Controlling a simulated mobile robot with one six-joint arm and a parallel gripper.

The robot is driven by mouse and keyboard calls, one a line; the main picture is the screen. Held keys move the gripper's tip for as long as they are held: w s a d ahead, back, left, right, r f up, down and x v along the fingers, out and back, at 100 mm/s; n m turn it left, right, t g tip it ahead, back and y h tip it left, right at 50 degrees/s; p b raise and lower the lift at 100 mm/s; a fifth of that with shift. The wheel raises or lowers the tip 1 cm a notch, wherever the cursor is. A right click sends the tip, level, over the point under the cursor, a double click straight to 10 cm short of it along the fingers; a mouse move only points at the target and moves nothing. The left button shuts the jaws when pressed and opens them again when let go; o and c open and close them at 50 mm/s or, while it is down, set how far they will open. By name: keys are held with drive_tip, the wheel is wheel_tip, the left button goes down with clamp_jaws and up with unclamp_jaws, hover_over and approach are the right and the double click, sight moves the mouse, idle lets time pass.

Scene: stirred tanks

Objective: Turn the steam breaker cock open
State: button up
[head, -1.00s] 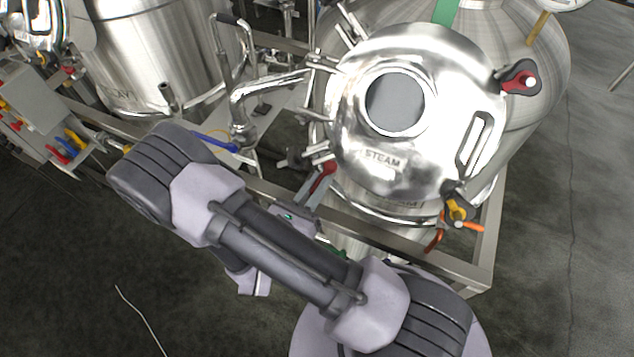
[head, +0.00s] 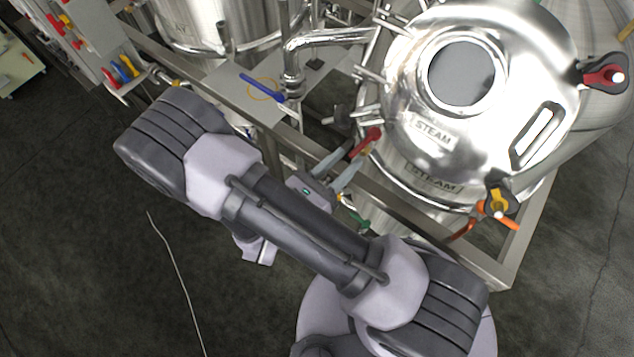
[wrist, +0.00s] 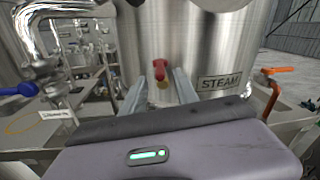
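A red-handled cock (head: 368,139) sits on the front of the steel tank marked STEAM (head: 435,130). It also shows in the wrist view as a red handle (wrist: 160,69) with a brass-coloured part below it, in front of the tank wall (wrist: 215,45). My gripper (head: 353,155) is open, its two grey fingers pointing at this handle. In the wrist view the fingers of my gripper (wrist: 160,82) stand left and right of the handle, with a gap on each side. I cannot tell whether the fingertips reach around it. No label on the cock is readable.
An orange-handled valve (wrist: 280,70) is at the tank's right; a blue-handled valve (head: 262,88) is on the piping at left. A green handle (head: 362,224) is below my gripper. The steel frame rail (head: 430,225) runs in front of the tank.

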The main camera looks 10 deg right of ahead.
drive_tip(key=v, duration=1.2)
drive_tip(key=shift+s+b, duration=0.2)
drive_tip(key=shift+b, duration=0.15)
